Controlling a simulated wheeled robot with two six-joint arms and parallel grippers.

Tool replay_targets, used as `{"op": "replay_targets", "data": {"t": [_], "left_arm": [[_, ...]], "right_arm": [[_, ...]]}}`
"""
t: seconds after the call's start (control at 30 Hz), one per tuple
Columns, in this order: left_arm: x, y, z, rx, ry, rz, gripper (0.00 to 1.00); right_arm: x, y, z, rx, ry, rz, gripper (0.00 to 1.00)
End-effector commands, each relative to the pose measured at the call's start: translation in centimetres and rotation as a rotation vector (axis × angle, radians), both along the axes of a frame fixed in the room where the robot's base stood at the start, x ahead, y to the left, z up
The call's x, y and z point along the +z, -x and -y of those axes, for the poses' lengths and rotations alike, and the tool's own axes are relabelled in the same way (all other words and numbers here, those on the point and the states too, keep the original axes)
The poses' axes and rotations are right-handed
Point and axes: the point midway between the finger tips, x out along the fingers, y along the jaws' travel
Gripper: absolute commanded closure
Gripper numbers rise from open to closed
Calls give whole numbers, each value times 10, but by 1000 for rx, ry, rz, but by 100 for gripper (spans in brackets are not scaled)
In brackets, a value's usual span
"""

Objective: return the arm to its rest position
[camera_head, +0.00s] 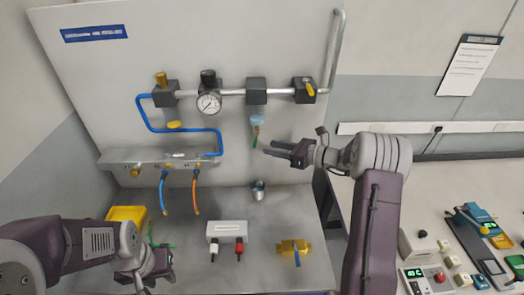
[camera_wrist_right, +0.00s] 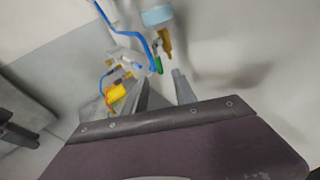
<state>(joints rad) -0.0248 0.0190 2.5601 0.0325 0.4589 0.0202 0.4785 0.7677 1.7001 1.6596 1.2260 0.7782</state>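My right gripper (camera_head: 268,149) is raised in front of the panel, pointing left. Its two fingers stand apart with nothing between them, and they also show in the wrist view (camera_wrist_right: 163,88). Just beyond the fingertips a small brass fitting with a green end (camera_head: 255,132) hangs below a light-blue piece (camera_head: 257,119); the gripper looks apart from it. My left gripper (camera_head: 150,278) is low at the bottom left, near the bench. Its fingers are partly hidden, so its opening is unclear.
The panel carries a pipe with a gauge (camera_head: 208,103) and valves. Blue and orange hoses hang from a grey manifold (camera_head: 150,157). On the bench are a yellow bin (camera_head: 127,214), a metal cup (camera_head: 258,190), a white box (camera_head: 227,230) and a brass valve (camera_head: 294,247). Instruments stand at right.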

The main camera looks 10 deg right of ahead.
Motion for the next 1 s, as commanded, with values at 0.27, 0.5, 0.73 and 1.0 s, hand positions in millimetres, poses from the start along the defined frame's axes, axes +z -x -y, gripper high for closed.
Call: {"op": "replay_targets", "data": {"t": [0.27,0.5,0.73,1.0], "left_arm": [[-5,0,0,0,0,0,64],[-5,0,0,0,0,0,64],[-32,0,0,0,0,0,64],[-67,0,0,0,0,0,64]], "right_arm": [[4,10,10,1,-1,-1,67],[4,9,10,1,-1,-1,67],[26,24,-76,174,54,81,67],[-86,217,-160,849,734,112,67]]}}
